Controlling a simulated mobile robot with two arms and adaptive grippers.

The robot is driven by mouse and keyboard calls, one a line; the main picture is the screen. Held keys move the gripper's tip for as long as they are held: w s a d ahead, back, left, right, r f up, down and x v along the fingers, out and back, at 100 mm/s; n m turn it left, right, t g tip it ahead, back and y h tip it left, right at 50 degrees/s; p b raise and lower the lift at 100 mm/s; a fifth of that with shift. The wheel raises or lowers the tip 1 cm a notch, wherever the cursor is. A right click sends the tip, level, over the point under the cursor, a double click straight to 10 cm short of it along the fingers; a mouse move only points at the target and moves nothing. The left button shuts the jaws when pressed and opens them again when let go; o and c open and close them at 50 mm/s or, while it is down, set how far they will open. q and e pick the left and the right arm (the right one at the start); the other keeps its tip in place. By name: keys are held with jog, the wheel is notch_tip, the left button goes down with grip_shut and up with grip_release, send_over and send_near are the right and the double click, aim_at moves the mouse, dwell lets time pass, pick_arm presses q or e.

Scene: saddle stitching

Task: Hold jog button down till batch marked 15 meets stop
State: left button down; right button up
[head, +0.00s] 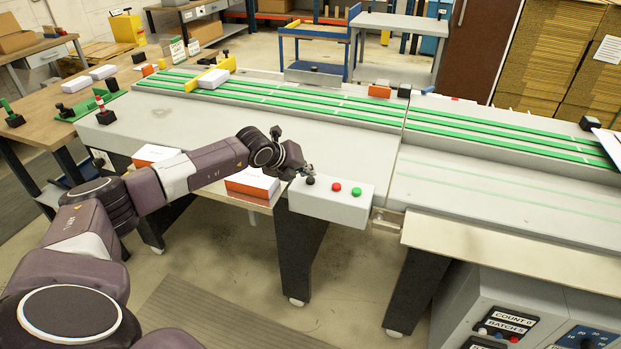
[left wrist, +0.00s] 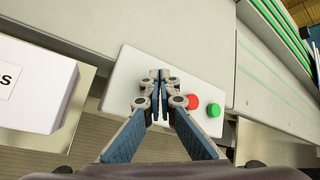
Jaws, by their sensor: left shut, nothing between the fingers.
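A pale control box (head: 331,202) at the front edge of the machine carries a black button (head: 310,181), a red button (head: 337,187) and a green button (head: 356,191). My left gripper (head: 308,170) is shut and empty, its tips just over or at the black button; I cannot tell whether they touch it. In the left wrist view the shut fingertips (left wrist: 160,76) hide the black button. A white batch (head: 214,80) lies by a yellow bracket (head: 206,78) on the green-belted conveyor (head: 300,101). No number 15 is readable. My right gripper is out of view.
An orange block (head: 379,92) stands at the conveyor's back edge; whether it is the stop is unclear. White-topped orange boxes (head: 252,182) sit below the machine's front edge. A cabinet (head: 535,310) at lower right reads COUNT 0 and BATCH 5. The grey deck is clear.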

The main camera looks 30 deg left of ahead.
aim_at(308, 180)
pick_arm(q)
jog(key=shift+r, duration=0.3)
jog(key=shift+r+p, duration=1.25)
jog(key=shift+r, duration=1.25)
